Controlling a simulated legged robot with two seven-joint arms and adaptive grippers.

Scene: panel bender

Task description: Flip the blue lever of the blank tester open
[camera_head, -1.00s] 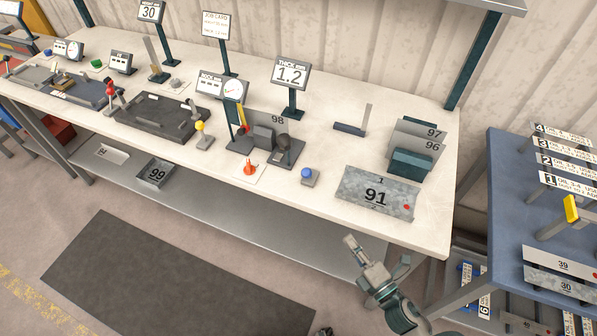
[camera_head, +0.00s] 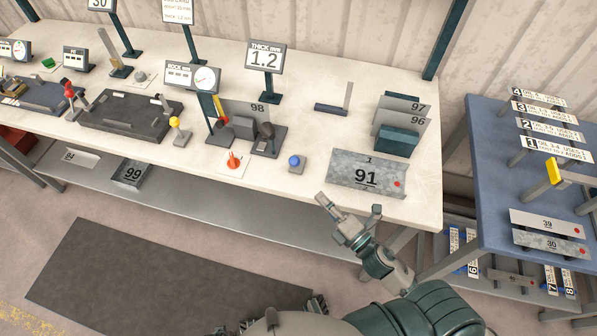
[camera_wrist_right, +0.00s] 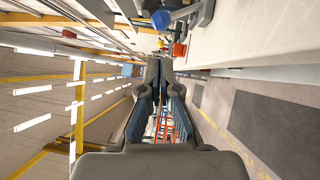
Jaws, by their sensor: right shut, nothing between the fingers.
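A blue knob (camera_head: 295,160) on a small grey base stands near the table's front edge in the head view. A blue round knob (camera_wrist_right: 161,19) also shows at the top of the right wrist view. I cannot tell for sure which fixture is the blank tester. My right gripper (camera_head: 324,201) is shut and empty, off the table's front edge, below and right of the blue knob and apart from it. Its fingers (camera_wrist_right: 159,70) point forward in the wrist view. Dark parts at the bottom of the head view may be my left gripper (camera_head: 317,304); its jaws are unclear.
Plate 91 (camera_head: 368,176) lies right of the blue knob. An orange cone-like knob (camera_head: 233,161) and a dark fixture (camera_head: 272,139) with plate 98 (camera_head: 257,112) stand to its left. A blue table (camera_head: 489,148) stands at right. A grey shelf (camera_head: 200,199) runs below the worktable.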

